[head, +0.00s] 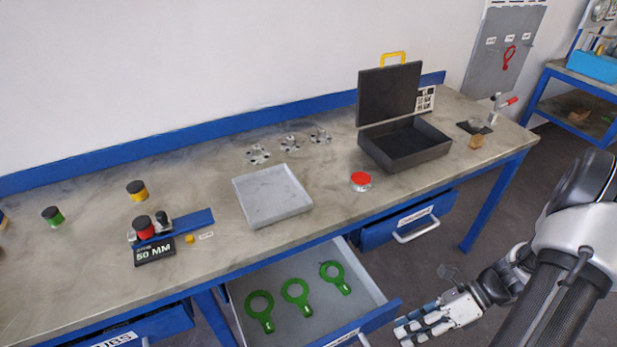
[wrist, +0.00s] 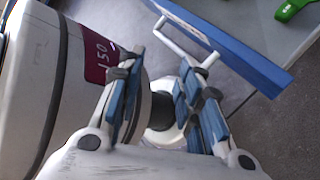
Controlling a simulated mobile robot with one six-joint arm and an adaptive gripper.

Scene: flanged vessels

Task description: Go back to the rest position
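My gripper (head: 408,330) hangs at the lower right of the head view, beside the front of the open drawer (head: 375,318) and apart from it. In the wrist view its two blue-padded fingers (wrist: 160,82) stand apart, with nothing seen held between them. My arm reaches in from the right edge of the head view. In the wrist view the drawer's blue front (wrist: 235,52) and its handle are beyond the fingers.
Three green ring-shaped tools (head: 296,295) lie in the open drawer. The workbench (head: 330,225) bears a pale tray (head: 270,222), a red-topped button (head: 361,181), an open black case (head: 425,160) and several small items. Grey floor (head: 425,262) is clear beside the closed drawer.

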